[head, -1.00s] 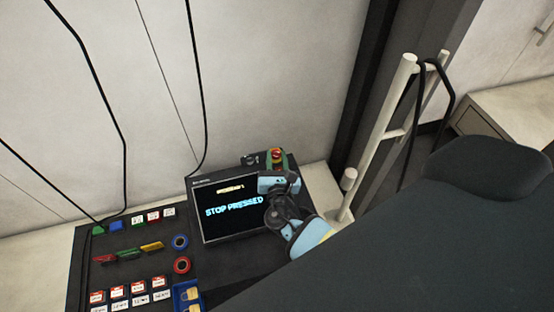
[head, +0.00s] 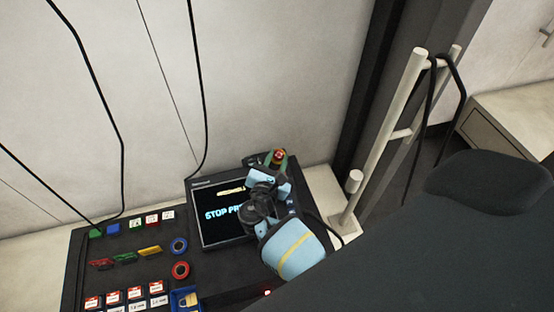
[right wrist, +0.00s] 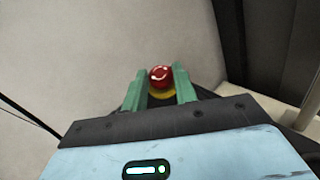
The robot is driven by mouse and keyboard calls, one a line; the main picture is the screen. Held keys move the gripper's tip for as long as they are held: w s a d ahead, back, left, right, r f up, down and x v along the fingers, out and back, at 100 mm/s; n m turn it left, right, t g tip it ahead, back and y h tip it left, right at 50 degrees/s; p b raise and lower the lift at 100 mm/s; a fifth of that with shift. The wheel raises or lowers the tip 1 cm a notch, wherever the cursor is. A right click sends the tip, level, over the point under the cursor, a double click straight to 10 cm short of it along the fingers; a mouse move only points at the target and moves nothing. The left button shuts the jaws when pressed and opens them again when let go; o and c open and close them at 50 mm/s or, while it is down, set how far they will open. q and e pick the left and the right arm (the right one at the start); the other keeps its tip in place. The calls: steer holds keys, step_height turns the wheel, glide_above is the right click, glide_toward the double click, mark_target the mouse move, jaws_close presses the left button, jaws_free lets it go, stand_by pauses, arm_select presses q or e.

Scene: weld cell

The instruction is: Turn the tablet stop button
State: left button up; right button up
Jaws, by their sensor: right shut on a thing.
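The red stop button (head: 279,155) is at the tablet's upper right corner. In the right wrist view the red button (right wrist: 161,76), with a light curved mark on its top and a yellow base, sits between the two green fingers of my right gripper (right wrist: 160,87). My right gripper (head: 276,162) is shut on the button. The tablet (head: 214,229) has a dark screen with "STOP PR…" in cyan letters; my right arm hides the rest of the words. My left gripper is not in view.
The dark panel (head: 122,262) left of the tablet holds coloured tags, a blue ring (head: 179,245), a red ring (head: 180,270) and a blue tray with a padlock (head: 187,300). A pale handrail (head: 393,120) stands to the right. Black cables hang at the left.

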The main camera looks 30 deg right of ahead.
steer(key=shift+f, duration=0.1)
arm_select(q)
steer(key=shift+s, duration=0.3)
arm_select(e)
steer(key=o, duration=1)
steer(key=p+v, duration=0.1)
steer(key=v, duration=0.5)
steer(key=shift+a+p, duration=0.15)
steer(key=shift+p, duration=0.15)
steer(key=shift+s+a, duration=0.45)
steer(key=shift+s, duration=0.1)
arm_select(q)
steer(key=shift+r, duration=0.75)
arm_select(e)
steer(key=shift+s+a, duration=0.1)
